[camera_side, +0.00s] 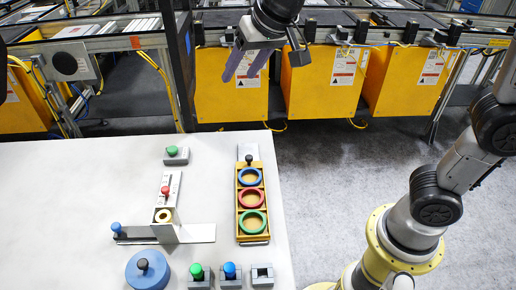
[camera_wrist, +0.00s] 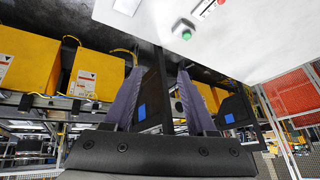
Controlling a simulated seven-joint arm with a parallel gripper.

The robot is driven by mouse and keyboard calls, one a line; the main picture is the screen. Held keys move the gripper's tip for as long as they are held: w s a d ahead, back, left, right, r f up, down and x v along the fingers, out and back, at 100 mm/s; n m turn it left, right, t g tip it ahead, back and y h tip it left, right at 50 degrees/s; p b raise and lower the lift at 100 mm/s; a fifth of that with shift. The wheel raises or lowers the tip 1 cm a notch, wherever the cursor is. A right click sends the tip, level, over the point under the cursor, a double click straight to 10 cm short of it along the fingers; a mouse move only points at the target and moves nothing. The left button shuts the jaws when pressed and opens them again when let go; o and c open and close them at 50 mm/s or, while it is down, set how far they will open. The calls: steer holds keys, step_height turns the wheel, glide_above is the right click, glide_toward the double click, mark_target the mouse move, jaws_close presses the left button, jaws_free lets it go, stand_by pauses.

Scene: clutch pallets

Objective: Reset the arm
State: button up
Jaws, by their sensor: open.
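My gripper (camera_side: 246,66) is high at the top of the side view, beyond the far edge of the table and in front of the yellow boxes. It is open and empty, apart from everything on the table. In the wrist view its two purple-grey fingers (camera_wrist: 158,98) stand apart with nothing between them.
The white table (camera_side: 60,200) carries a pallet (camera_side: 254,239) with blue, red and green rings, an L-shaped fixture (camera_side: 200,233), a blue round part (camera_side: 147,270) and several knobbed blocks. Yellow boxes (camera_side: 325,85) hang under a conveyor behind. A red mesh panel (camera_wrist: 292,95) shows in the wrist view.

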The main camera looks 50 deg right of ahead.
steer(key=s+d, duration=0.9)
steer(key=s, duration=0.3)
steer(key=s+f+n, duration=0.3)
steer(key=s+f, duration=0.5)
steer(key=s, duration=0.3)
steer(key=shift+d+n+g, duration=0.25)
steer(key=shift+n+g, duration=0.05)
steer(key=shift+g, duration=0.1)
stand_by(0.7)
